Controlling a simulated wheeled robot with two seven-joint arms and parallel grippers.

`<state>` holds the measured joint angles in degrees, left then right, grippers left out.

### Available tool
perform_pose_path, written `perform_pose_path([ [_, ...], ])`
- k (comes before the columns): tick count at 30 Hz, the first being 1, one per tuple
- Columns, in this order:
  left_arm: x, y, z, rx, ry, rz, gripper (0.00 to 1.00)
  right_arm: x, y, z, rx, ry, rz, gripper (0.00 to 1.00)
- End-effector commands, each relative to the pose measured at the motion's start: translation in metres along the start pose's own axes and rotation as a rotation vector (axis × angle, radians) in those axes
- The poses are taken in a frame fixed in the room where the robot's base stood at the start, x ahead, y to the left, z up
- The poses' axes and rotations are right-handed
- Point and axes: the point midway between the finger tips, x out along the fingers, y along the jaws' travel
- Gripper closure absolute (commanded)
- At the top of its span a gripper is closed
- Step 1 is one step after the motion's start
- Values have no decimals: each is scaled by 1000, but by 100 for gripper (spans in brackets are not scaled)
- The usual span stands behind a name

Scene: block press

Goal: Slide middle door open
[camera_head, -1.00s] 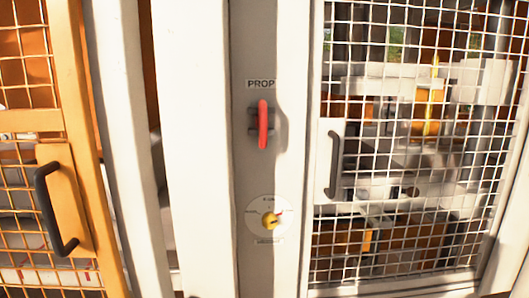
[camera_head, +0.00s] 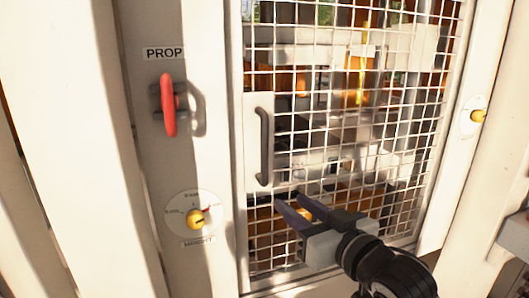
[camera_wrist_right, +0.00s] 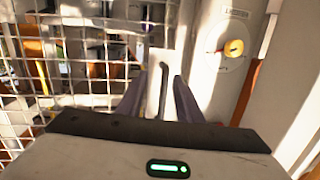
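The middle door is a white-framed panel of white wire mesh (camera_head: 345,120). Its black upright bar handle (camera_head: 264,147) sits on a pale plate at the door's left side. My right gripper (camera_head: 289,200) is open and empty, below and slightly right of the handle in the head view. In the right wrist view the handle (camera_wrist_right: 165,85) shows ahead, between the two spread dark fingers (camera_wrist_right: 161,84). No touch between fingers and handle is visible. The door looks shut against the left post. My left gripper is not in view.
Left of the door, a grey post carries a red handle (camera_head: 168,105) under a "PROP" label (camera_head: 164,53) and a dial with a yellow knob (camera_head: 196,219). Another yellow knob (camera_head: 479,116) sits on the right post. Machinery stands behind the mesh.

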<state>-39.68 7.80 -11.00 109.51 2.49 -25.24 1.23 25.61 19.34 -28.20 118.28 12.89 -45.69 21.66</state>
Motion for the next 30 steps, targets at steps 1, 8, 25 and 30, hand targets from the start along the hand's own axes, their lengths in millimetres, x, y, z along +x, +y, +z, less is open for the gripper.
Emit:
perform_pose_path([
  [1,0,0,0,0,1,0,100,1,-4,-27,-22,33,-11,67],
  [8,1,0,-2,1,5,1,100,0,-15,-78,-56,85,-31,67],
  [25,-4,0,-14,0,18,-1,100,84,-19,-89,-57,88,-32,67],
  [30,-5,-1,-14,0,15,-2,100,98,-19,-90,-58,88,-33,67],
])
